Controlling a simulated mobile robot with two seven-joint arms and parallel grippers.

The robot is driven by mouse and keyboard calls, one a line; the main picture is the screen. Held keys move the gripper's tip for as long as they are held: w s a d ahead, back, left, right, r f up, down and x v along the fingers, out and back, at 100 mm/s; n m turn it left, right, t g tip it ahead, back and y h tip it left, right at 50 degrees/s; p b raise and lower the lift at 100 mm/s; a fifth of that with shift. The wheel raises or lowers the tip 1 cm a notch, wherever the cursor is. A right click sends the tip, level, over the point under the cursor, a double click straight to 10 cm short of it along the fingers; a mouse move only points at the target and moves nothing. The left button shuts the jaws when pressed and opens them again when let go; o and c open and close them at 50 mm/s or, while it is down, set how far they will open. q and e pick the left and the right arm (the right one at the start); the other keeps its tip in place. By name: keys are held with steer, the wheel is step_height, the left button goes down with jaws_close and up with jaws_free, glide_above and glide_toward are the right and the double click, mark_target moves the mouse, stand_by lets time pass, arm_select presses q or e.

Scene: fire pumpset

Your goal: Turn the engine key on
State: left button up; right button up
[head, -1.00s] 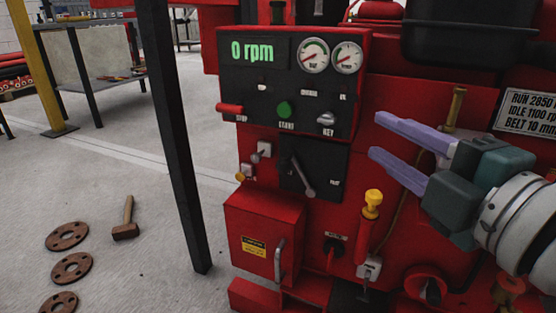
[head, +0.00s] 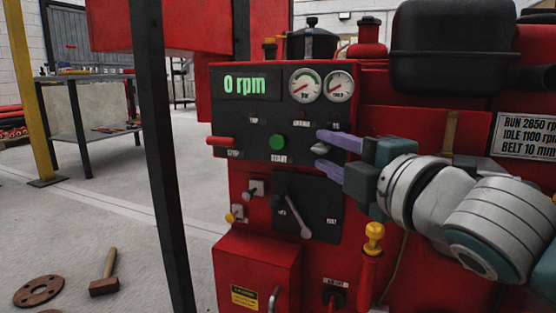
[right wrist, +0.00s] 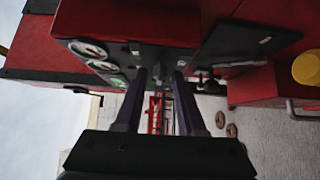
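The engine key (head: 319,148) is a small grey knob on the dark control panel (head: 240,135) of the red pumpset, right of the green start button (head: 277,142). My right gripper (head: 324,150) comes in from the right, open, with one purple finger above the key and one below it. The key shows between the fingertips; I cannot tell whether they touch it. In the right wrist view the open fingers (right wrist: 160,75) point at the panel, with a small dark shape between their tips. The display reads 0 rpm. My left gripper is not in view.
A red stop handle (head: 221,141) sticks out at the panel's left. A lever (head: 296,214) sits below the panel, and a yellow-topped red handle (head: 374,236) stands lower right. A dark post (head: 160,150) rises at left. A hammer (head: 105,275) lies on the floor.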

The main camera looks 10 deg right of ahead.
jaws_close()
stand_by(0.4)
